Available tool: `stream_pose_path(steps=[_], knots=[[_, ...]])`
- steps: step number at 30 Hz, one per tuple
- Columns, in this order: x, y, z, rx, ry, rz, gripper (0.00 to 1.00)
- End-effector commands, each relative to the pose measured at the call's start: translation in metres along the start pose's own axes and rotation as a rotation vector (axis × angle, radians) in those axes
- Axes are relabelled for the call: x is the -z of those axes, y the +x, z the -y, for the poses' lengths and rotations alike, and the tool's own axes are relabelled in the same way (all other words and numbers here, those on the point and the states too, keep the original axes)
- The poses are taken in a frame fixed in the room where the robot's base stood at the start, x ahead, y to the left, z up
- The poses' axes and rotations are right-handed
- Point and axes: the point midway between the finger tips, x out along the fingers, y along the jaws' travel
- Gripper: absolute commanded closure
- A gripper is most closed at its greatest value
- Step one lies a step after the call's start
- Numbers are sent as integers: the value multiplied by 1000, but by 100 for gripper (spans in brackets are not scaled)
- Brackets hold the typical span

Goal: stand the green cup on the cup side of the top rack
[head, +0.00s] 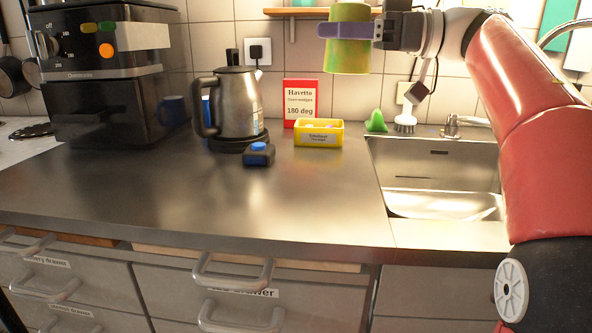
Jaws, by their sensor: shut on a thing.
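The green cup (348,55) is held high above the counter at the top middle of the head view. My gripper (345,31) is shut around it, with a purple finger across its side. The cup looks roughly upright; I cannot tell which end is its mouth. The top rack and its cup side cannot be identified in this view. A wooden shelf edge (300,12) shows on the wall behind, partly hidden by the cup and gripper.
A kettle (238,105), a blue-topped item (259,153), a yellow box (319,139) and a red-and-white card (301,89) stand on the counter (180,200). A black cooker (105,85) is at left, a sink (440,170) at right. The front counter is clear.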

Motion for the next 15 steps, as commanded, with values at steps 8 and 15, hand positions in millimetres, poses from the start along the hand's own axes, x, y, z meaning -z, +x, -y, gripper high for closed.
stream_pose_path(steps=[8,15], knots=[[-40,0,3,2,8,0,68],[-104,0,2,2,8,0,68]])
